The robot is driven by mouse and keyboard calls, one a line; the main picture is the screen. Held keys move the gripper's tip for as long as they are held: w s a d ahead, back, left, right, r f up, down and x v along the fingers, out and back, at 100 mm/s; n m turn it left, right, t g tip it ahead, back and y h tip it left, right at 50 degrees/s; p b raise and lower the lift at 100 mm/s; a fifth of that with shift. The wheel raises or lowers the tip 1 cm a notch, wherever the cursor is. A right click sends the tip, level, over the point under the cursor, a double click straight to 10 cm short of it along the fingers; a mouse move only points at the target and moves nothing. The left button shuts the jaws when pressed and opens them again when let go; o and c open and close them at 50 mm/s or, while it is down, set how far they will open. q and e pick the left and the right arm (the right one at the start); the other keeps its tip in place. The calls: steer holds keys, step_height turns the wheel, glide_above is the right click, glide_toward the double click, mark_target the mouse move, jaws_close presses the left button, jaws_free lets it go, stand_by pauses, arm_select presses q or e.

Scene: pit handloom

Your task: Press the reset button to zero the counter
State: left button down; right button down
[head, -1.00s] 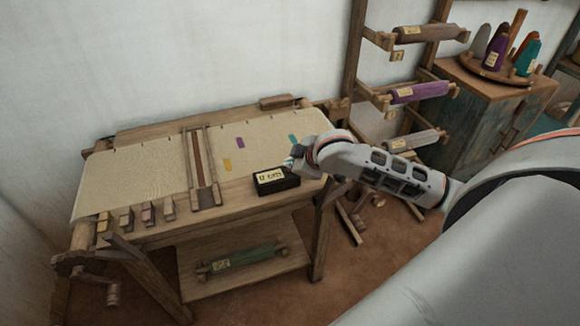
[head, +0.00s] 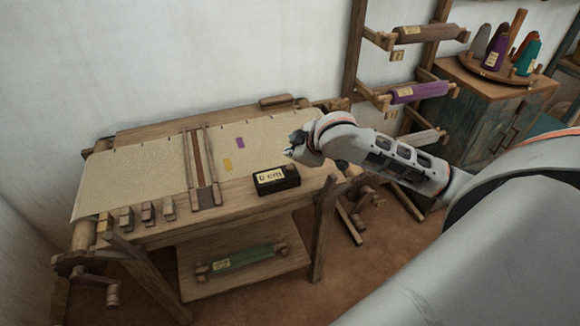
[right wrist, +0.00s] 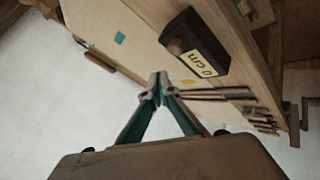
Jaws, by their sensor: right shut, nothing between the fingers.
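The counter (head: 276,180) is a small black box on the front right of the loom's wooden beam. Its cream label reads "0 cm". In the right wrist view the counter (right wrist: 205,38) shows a round brownish button (right wrist: 176,46) on its top. My right gripper (head: 294,148) is shut and empty, raised above and behind the counter, apart from it. In the right wrist view its fingertips (right wrist: 158,86) meet over the cloth side, clear of the button. The button is too small to make out in the head view. My left gripper is not in view.
Cream cloth (head: 130,178) with small coloured patches covers the loom top, crossed by a wooden reed frame (head: 202,170). Several small blocks (head: 147,211) line the front left edge. A rack with rolls (head: 420,91) and a cabinet with cones (head: 490,110) stand at the right.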

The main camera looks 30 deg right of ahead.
steer(key=shift+r, duration=1.25)
steer(key=s+a+f+h, duration=0.1)
steer(key=s+a+f, duration=0.2)
steer(key=s+f, duration=0.35)
steer(key=s+a+f, duration=0.3)
steer(key=s, duration=0.6)
steer(key=s+d+f+m+g+h, duration=0.1)
steer(key=s+d+h, duration=0.15)
steer(key=s, duration=0.25)
steer(key=s+d+f+g+h, duration=0.1)
steer(key=s+d+f, duration=0.15)
steer(key=s, duration=0.25)
steer(key=a+f+m+t+y, duration=0.3)
steer(key=a+f+y, duration=0.4)
steer(key=a+f, duration=0.7)
steer(key=shift+w+f+m, duration=0.25)
steer(key=shift+f+m, duration=0.05)
steer(key=shift+f, duration=0.35)
